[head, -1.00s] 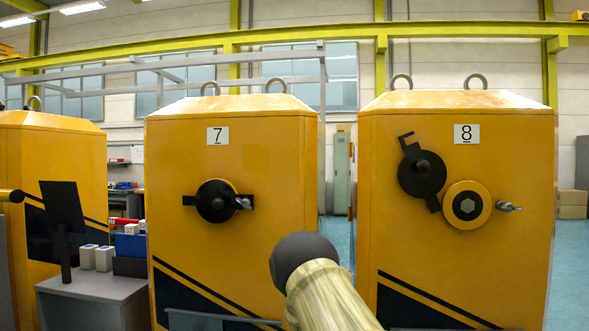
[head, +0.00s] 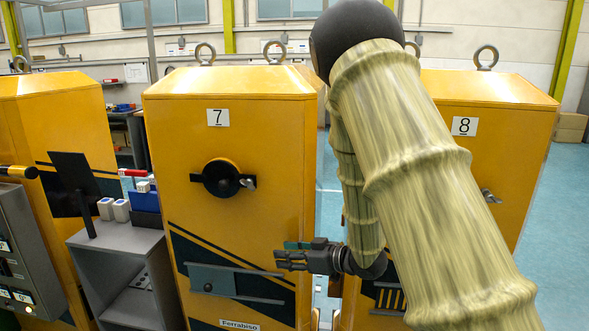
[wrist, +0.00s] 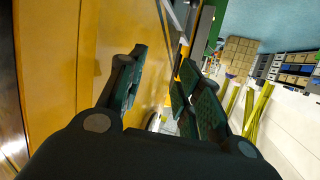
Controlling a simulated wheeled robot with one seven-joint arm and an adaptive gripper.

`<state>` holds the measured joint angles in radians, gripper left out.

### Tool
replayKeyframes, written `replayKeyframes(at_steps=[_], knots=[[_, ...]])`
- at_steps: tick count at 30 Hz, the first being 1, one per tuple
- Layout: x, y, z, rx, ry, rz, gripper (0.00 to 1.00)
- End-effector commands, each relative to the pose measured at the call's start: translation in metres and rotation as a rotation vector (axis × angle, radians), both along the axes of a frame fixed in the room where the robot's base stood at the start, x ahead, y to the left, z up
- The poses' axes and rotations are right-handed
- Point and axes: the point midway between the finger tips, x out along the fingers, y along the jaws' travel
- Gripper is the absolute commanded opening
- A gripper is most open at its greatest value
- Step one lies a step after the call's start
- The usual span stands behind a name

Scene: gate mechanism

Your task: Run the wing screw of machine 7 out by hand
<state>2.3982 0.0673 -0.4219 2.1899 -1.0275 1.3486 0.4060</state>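Machine 7 (head: 230,120) is a yellow cabinet in the middle of the head view. On its front is a round black disc (head: 219,178) with a flat bar across it. The small grey wing screw (head: 248,183) sits at the right end of this bar. My gripper (head: 280,256) is below and to the right of the screw, in front of the lower part of machine 7, apart from the screw. In the wrist view my gripper (wrist: 160,85) has its two green-padded fingers spread with nothing between them. The wing screw is not recognisable in the wrist view.
Machine 8 (head: 500,120) stands at the right, partly behind my arm. A horizontal rail (head: 225,268) crosses machine 7's lower front. A grey stand (head: 115,260) with a dark panel is at the left. Blue floor (head: 330,180) shows between the machines.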

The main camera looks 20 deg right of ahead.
Motion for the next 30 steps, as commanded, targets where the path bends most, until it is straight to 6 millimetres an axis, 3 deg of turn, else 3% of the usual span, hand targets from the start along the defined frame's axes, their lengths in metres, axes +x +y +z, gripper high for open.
replayKeyframes(at_steps=[1,3,9,12,18,30], knots=[[0.002,-0.003,0.042,0.005,-0.026,0.02,0.35],[0.003,-0.005,0.079,0.012,-0.057,0.053,0.35],[0.0,-0.012,0.165,0.029,-0.119,0.134,0.35],[-0.002,-0.014,0.191,0.033,-0.138,0.161,0.35],[-0.005,-0.015,0.211,0.037,-0.152,0.186,0.35],[0.027,0.017,0.206,0.036,-0.152,0.188,0.35]])
